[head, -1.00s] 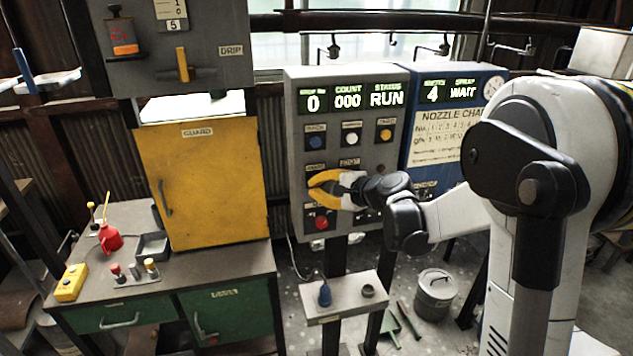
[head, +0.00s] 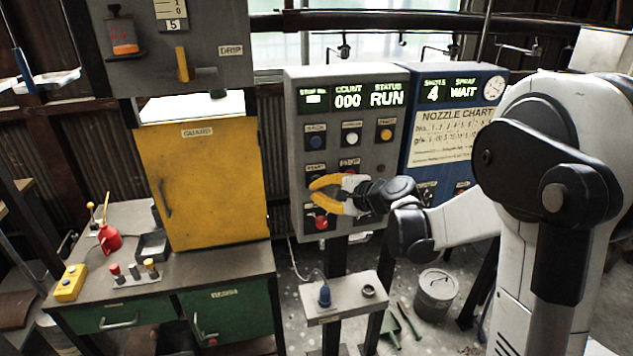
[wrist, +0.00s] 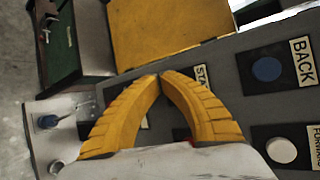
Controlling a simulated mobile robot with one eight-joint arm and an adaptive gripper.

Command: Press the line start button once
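The grey control panel (head: 381,165) carries several labelled buttons under a display reading count 000 and status RUN. A label beginning "STA" (wrist: 201,76) shows in the wrist view beside my right finger; the button belonging to it is hidden behind my fingers. My gripper (head: 313,190) has yellow curved fingers and is in front of the panel's lower left part. In the wrist view its fingertips (wrist: 160,76) meet, with nothing seen between them. I cannot tell whether the tips touch the panel.
A blue BACK button (wrist: 266,69) and a white FORWARD button (wrist: 282,150) are close by. A red button (head: 320,223) is below my gripper. The blue nozzle panel (head: 424,178) adjoins on the right. A yellow guard (head: 205,185) stands left, and a small shelf (head: 345,305) is below.

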